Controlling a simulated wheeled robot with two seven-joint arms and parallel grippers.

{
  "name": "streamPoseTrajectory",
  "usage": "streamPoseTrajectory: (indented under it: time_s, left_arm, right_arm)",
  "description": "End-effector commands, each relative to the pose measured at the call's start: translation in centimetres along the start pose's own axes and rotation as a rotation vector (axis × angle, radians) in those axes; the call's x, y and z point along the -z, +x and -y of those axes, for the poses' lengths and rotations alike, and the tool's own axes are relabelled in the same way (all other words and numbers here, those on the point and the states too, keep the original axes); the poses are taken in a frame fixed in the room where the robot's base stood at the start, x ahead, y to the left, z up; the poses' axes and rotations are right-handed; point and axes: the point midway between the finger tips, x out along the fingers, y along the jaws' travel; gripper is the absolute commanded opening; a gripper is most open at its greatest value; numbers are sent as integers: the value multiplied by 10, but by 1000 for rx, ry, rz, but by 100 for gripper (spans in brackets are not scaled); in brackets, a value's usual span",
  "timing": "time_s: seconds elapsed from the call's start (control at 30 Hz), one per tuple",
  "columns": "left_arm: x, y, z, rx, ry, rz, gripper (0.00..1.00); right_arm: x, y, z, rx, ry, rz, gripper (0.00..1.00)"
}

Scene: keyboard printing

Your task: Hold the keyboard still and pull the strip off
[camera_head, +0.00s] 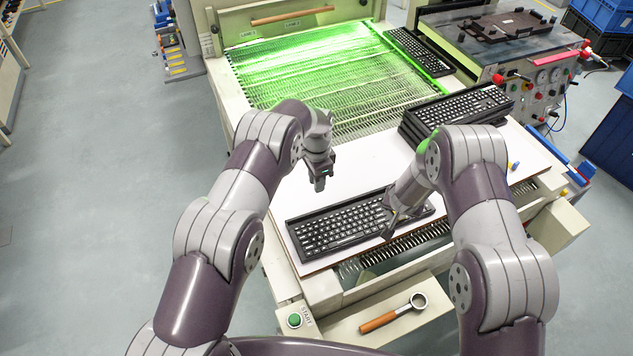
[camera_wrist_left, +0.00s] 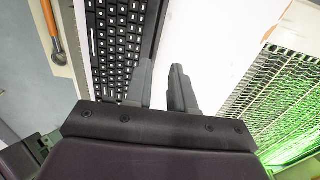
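Stacked keyboards (camera_head: 455,110) stand at the board's right. Another keyboard (camera_head: 418,50) lies beside the green-lit mesh conveyor (camera_head: 330,75). A wooden-handled tool (camera_head: 393,314) lies on the front ledge, right of a green start button (camera_head: 294,320). The board's left part is clear.

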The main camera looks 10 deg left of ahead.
Motion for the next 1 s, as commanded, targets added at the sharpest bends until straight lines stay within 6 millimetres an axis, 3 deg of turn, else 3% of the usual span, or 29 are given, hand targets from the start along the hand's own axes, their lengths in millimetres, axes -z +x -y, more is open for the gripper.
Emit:
streamPoseTrajectory:
  time_s: [0.17, 0.4, 0.6, 1.0]
  left_arm:
    - [-3, 22, -3, -11, 42, 10, 23]
    - [-3, 81, -4, -9, 39, 8, 23]
    - [-3, 116, -3, -8, 38, 7, 23]
    - [-3, 128, -3, -7, 38, 6, 23]
  right_arm:
    - [0, 0, 0, 0, 0, 0, 43]
    - [0, 0, 0, 0, 0, 0, 43]
    - [0, 0, 0, 0, 0, 0, 43]
    - [0, 0, 0, 0, 0, 0, 43]
